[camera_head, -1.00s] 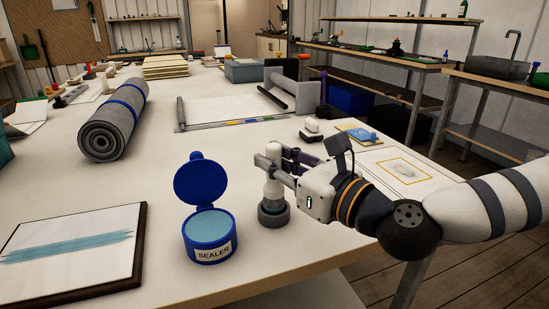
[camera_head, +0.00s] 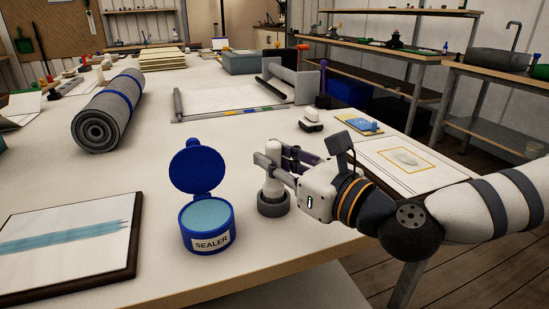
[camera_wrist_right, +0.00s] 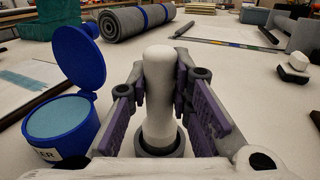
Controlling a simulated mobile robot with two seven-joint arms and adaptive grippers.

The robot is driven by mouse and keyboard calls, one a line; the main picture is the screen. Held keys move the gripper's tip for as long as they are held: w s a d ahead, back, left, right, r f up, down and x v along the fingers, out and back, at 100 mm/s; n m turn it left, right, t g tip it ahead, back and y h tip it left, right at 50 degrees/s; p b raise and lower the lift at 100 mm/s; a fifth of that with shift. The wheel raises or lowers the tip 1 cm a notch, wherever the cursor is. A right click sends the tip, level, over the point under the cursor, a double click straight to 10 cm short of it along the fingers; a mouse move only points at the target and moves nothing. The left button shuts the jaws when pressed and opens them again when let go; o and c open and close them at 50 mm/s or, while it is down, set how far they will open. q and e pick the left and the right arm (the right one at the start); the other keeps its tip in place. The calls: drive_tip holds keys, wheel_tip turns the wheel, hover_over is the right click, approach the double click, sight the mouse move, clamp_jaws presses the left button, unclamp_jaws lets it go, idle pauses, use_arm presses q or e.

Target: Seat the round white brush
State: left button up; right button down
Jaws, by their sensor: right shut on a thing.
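The round white brush (camera_head: 272,190) stands upright in a dark grey ring holder (camera_head: 273,210) on the table. Its lower end is inside the ring and its bristles are hidden. My right gripper (camera_head: 274,164) is shut on the brush's upper part, with a finger on each side. In the right wrist view the white brush (camera_wrist_right: 158,85) stands between the purple-padded fingers (camera_wrist_right: 160,88), and the ring holder (camera_wrist_right: 160,147) surrounds its foot. My left gripper is not in view.
An open blue sealer tub (camera_head: 208,226) stands just left of the holder, its lid upright. A framed board with a blue stroke (camera_head: 66,247) lies at front left. A grey roll (camera_head: 110,110) lies farther back. The table's front edge is close by.

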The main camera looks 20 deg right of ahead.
drive_tip(key=c, duration=1.4)
unclamp_jaws()
drive_tip(key=shift+o, duration=0.2)
drive_tip(key=shift+r, duration=0.1)
wheel_tip(320, 180, up, 10)
drive_tip(key=shift+f, duration=0.1)
